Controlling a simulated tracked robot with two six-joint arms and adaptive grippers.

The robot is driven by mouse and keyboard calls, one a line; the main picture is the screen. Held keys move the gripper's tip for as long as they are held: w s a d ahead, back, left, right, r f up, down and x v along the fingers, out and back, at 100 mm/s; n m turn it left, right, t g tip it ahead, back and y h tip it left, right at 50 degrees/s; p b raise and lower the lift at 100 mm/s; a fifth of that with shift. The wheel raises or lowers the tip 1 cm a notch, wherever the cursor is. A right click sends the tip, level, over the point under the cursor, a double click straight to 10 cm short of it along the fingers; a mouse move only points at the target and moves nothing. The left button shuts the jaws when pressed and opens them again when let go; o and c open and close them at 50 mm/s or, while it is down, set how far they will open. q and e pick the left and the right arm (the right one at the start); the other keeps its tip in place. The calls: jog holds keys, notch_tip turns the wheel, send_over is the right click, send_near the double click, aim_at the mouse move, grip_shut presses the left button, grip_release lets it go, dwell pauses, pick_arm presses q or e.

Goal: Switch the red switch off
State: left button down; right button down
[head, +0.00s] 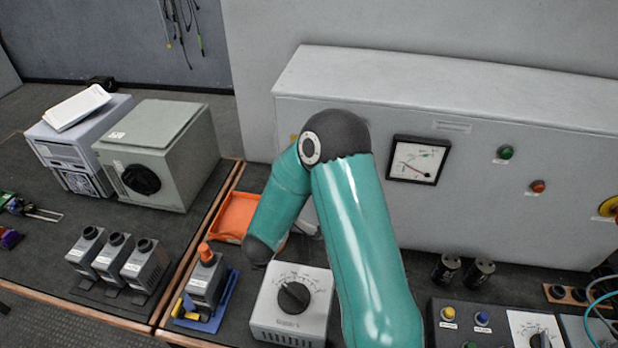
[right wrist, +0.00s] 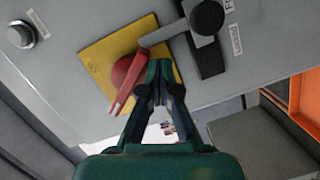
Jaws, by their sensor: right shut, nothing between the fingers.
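The red switch (right wrist: 122,88) is a round red knob with a long handle on a yellow plate (right wrist: 98,58), fixed to a grey panel. In the right wrist view its handle points down and slightly left. My right gripper (right wrist: 159,68) is shut and empty, its fingertips over the plate just right of the red knob. I cannot tell whether they touch the switch. In the head view my teal right arm hides this gripper and the switch; only a small yellow patch shows left of its elbow. My left gripper is not in view.
Beside the switch are a grey lever (right wrist: 165,33) with a black knob (right wrist: 207,17) and a round button (right wrist: 20,34). A dial box (head: 290,305), an orange tray (head: 236,214) and a grey cabinet (head: 470,130) with a meter (head: 418,160) surround my arm.

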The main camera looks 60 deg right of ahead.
dwell(0.8)
jog(key=w+a+f+b, duration=0.1)
jog(key=a+f+b, duration=0.3)
jog(key=a, duration=0.7)
jog(key=shift+w, duration=0.15)
dwell(0.4)
